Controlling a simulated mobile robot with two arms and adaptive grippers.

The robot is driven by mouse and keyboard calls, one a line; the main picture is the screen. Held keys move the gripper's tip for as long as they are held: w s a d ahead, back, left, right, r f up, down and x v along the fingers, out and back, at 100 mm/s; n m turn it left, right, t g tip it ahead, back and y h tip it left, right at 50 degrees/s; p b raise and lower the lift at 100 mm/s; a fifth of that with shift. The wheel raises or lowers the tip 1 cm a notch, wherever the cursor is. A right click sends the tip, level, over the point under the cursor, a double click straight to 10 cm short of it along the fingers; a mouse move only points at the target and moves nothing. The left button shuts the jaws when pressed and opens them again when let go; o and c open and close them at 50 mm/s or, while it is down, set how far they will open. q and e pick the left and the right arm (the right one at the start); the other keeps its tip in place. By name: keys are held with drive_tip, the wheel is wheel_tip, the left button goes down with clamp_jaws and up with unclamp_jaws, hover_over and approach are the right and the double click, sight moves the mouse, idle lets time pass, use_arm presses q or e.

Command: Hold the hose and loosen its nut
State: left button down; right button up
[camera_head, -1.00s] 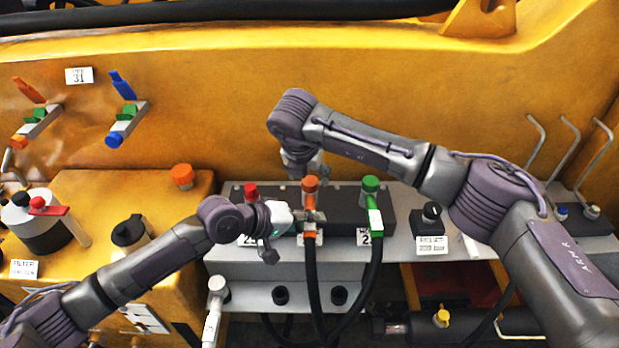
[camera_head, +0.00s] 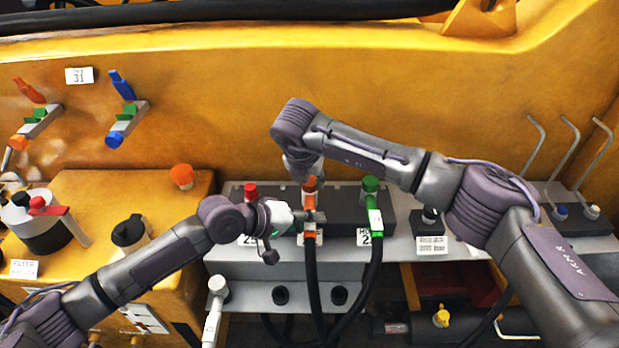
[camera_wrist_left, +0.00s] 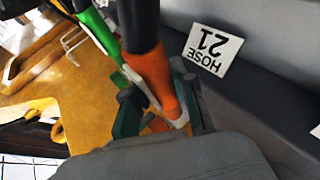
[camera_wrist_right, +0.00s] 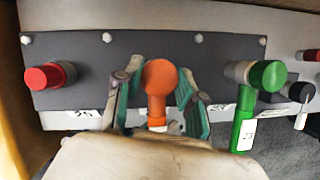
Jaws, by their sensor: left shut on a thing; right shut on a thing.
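The orange hose end (camera_head: 310,229) hangs from the dark manifold block, with a black hose running down from it; it also shows in the left wrist view (camera_wrist_left: 150,75). My left gripper (camera_head: 312,217) is shut on this hose end from the left. The orange nut (camera_wrist_right: 160,76) sits at the top of the hose fitting, and its top shows in the head view (camera_head: 310,184). My right gripper (camera_wrist_right: 157,97) is shut on the nut from above, one finger at each side. My right wrist partly hides the nut in the head view.
A red cap (camera_head: 250,190) is left of the nut. A green nut and hose (camera_head: 371,186) stand close on the right. A HOSE 21 card (camera_wrist_left: 212,49) is beside the held hose. A black knob (camera_head: 431,216) lies under my right arm.

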drive_tip(key=shift+n, duration=0.3)
drive_tip(key=n+y, duration=0.2)
drive_tip(key=n, duration=0.3)
drive_tip(key=shift+d+n, duration=0.15)
drive_tip(key=shift+n, duration=0.15)
drive_tip(key=n+y, duration=0.1)
drive_tip(key=n, duration=0.1)
drive_tip(key=n+g+y, duration=0.1)
drive_tip(key=n, duration=0.2)
drive_tip(key=shift+d, duration=0.1)
use_arm(q)
drive_tip(key=shift+a, duration=0.1)
use_arm(e)
drive_tip(key=n+g, duration=0.1)
drive_tip(key=n, duration=0.2)
drive_tip(key=n+y, duration=0.1)
drive_tip(key=n, duration=0.1)
drive_tip(key=shift+w+n+g, duration=0.15)
drive_tip(key=shift+n+g, duration=0.25)
drive_tip(key=n+g, duration=0.1)
drive_tip(key=n, duration=0.1)
drive_tip(key=n+g, duration=0.1)
drive_tip(key=n, duration=0.1)
drive_tip(key=shift+w+d+n+y, duration=0.1)
drive_tip(key=shift+n+y, duration=0.2)
drive_tip(key=shift+n, duration=0.4)
drive_tip(key=o, duration=0.9)
drive_tip(key=shift+c, duration=0.2)
drive_tip(key=o, duration=0.3)
